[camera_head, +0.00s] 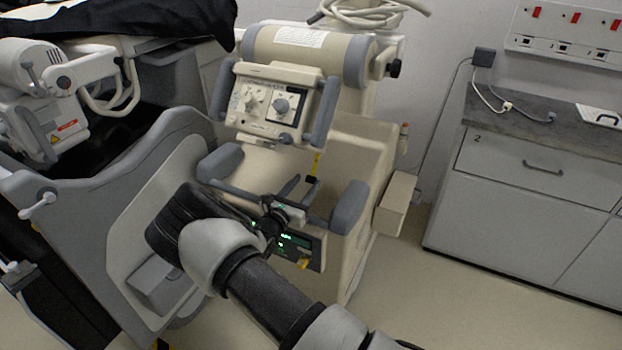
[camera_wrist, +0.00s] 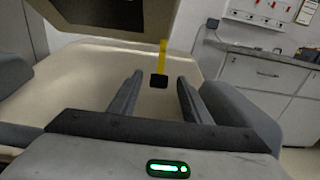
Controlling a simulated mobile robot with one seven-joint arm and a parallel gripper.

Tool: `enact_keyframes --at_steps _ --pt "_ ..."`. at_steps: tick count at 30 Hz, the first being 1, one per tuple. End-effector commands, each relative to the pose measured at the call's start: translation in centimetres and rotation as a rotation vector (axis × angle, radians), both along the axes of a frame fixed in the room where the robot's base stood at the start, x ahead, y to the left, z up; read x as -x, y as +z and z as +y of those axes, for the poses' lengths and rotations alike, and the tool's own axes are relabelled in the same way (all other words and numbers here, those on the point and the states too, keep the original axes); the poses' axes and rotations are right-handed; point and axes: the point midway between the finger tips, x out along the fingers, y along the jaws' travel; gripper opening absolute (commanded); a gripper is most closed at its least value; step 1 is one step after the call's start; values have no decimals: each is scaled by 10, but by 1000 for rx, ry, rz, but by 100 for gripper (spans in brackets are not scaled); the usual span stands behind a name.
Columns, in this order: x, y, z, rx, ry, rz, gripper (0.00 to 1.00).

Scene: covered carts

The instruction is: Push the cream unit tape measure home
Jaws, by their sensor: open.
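The cream unit (camera_head: 355,150) stands ahead, with a control panel on its upper front. A yellow tape strip (camera_head: 317,163) with a dark end piece (camera_head: 311,180) shows below that panel. In the wrist view the yellow strip (camera_wrist: 163,55) runs upright, with the black end piece (camera_wrist: 158,81) at its lower end. My gripper (camera_wrist: 159,78) is open and empty, its two fingers framing the black end piece in the picture. I cannot tell whether they touch it. In the head view my gripper (camera_head: 300,183) is in front of the unit, below the panel. The tape's housing is not clear.
The control panel (camera_head: 275,105) overhangs above, with a grey side handle (camera_head: 349,207) at right and another grey handle (camera_head: 219,161) at left. A second grey machine (camera_head: 95,200) stands close at left. A grey cabinet (camera_head: 530,190) is at right, with open floor between.

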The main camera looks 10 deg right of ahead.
Motion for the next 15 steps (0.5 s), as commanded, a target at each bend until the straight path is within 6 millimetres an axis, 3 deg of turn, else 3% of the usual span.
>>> enact_keyframes --at_steps 6,15 --pt "-28 -1 -20 -2 -1 -1 44" --pt "-37 0 -27 0 0 0 44"
